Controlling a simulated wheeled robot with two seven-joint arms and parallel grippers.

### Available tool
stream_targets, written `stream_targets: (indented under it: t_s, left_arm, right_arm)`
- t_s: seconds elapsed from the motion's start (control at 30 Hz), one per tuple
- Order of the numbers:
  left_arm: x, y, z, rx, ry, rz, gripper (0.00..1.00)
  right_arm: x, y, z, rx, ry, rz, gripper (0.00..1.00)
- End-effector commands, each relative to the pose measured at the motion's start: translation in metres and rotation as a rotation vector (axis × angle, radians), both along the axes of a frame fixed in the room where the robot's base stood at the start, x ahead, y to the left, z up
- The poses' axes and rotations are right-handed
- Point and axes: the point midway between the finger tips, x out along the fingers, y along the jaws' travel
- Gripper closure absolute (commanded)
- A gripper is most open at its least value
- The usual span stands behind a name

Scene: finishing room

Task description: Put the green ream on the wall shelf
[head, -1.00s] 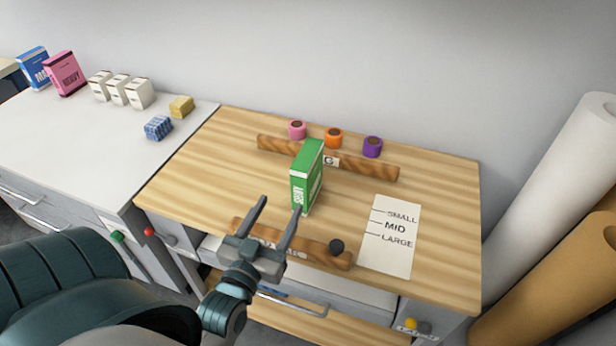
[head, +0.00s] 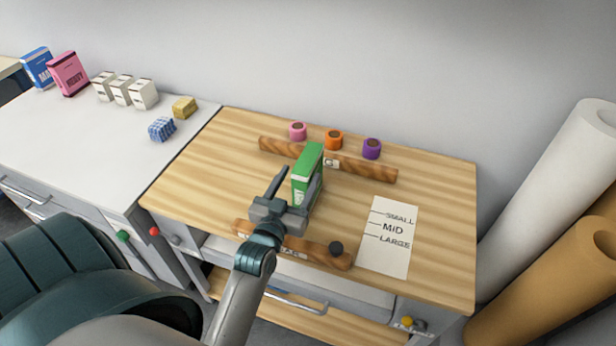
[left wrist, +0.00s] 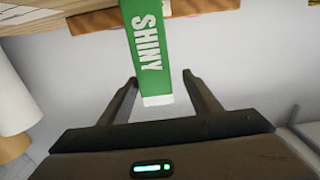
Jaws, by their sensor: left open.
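The green ream (head: 309,160) stands upright on the wooden bench top, between two wooden bars. In the left wrist view its narrow green face (left wrist: 150,45) shows the word SHINY, with a white lower end. My left gripper (head: 296,180) is at the near side of the ream, fingers pointing toward it. In the wrist view the left gripper (left wrist: 161,82) is open, with the ream's end showing between its two fingers; I cannot tell whether they touch it. My right gripper is out of view. I see no wall shelf in these views.
Pink, orange and purple rolls (head: 372,148) stand behind the far bar (head: 375,170). A size card (head: 388,240) lies right. Large paper rolls (head: 550,200) lean at right. The left counter (head: 90,130) holds boxes.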

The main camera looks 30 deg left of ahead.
Motion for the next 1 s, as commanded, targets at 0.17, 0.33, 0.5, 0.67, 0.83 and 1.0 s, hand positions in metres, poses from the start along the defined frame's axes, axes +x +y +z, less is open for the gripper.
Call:
stream_targets:
  t_s: [0.17,0.33,0.5,0.67,0.83,1.0]
  left_arm:
    - [0.005,0.001,0.0,0.0,0.0,0.0,0.43]
    - [0.005,0.001,0.0,0.0,0.0,0.0,0.43]
    - [0.009,0.001,0.002,0.0,0.0,0.0,0.43]
    - [0.025,0.002,0.008,0.0,-0.001,0.0,0.43]
    - [0.046,0.005,0.008,-0.001,0.0,0.0,0.43]
    - [0.056,0.008,0.006,0.0,0.0,0.0,0.43]
  right_arm:
    - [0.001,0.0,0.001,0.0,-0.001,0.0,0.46]
    - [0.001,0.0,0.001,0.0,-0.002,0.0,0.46]
    - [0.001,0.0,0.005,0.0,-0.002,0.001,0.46]
    - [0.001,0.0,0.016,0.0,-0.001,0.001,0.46]
    - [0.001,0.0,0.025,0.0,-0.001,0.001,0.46]
    - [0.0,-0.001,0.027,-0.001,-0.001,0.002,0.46]
